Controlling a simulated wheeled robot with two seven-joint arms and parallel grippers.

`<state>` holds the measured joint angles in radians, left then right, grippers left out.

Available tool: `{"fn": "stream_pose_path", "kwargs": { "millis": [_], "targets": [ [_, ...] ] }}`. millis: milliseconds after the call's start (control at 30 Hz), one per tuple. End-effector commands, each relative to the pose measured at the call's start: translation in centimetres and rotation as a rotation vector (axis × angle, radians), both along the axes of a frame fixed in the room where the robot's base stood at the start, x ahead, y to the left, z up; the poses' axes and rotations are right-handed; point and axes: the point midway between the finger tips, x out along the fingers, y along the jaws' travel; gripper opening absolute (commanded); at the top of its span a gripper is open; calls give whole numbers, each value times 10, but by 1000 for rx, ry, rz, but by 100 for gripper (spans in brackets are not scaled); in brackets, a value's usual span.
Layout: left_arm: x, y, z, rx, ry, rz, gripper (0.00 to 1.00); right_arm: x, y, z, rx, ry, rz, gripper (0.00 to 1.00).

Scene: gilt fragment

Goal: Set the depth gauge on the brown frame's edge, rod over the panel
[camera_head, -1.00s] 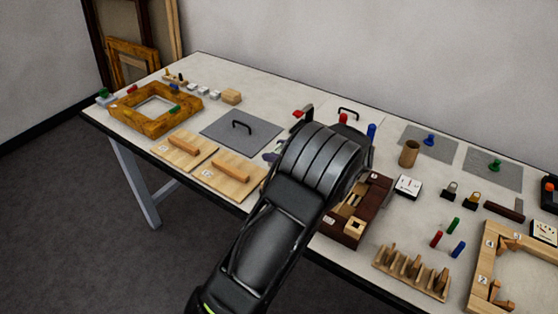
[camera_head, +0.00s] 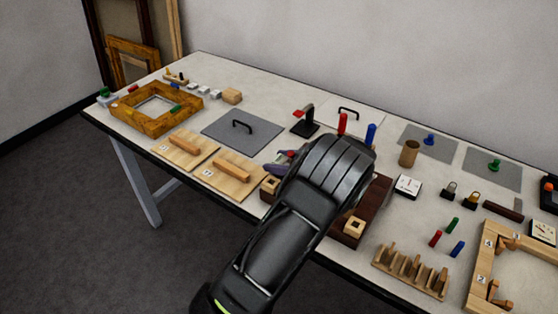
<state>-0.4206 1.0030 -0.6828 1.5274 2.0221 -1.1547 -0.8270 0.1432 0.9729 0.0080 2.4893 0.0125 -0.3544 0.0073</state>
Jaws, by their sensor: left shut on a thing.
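The dark brown frame (camera_head: 375,204) lies near the table's front edge, with pale wooden blocks at its corners. My left gripper (camera_head: 325,165) is above its left part; its black wrist hides the fingers and much of the frame and panel. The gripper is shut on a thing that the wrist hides. A grey-purple item (camera_head: 277,167) with a red part shows beside the wrist's left side; I cannot tell whether it is held or is the depth gauge. My right gripper is not in view.
A black stand with a red tip (camera_head: 305,123), a red peg (camera_head: 342,123) and a blue peg (camera_head: 371,133) rise behind the wrist. A cardboard tube (camera_head: 409,153) stands to the right. A slotted wooden rack (camera_head: 411,272) is at front right. Wooden boards (camera_head: 232,174) lie to the left.

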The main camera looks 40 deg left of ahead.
Motion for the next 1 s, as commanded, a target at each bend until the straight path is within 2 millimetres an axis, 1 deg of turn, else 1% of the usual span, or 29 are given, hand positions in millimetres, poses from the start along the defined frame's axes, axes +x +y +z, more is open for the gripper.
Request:
{"fn": "stream_pose_path", "kwargs": {
  "millis": [67,100,300,367,567,733,867,1000],
  "targets": [
    [0,0,-3,1,0,1,2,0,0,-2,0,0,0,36],
    [0,0,-3,1,0,0,57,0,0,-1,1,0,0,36],
    [0,0,-2,0,0,0,73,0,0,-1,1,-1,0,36],
    [0,0,-2,0,0,0,76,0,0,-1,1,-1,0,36],
    [0,0,-2,0,0,0,76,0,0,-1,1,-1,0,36],
    [0,-2,3,-2,-1,-1,76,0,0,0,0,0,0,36],
    [1,-17,7,-3,-3,-1,76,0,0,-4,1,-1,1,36],
    [2,-42,16,-3,-3,-2,76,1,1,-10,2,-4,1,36]
  ]
}}
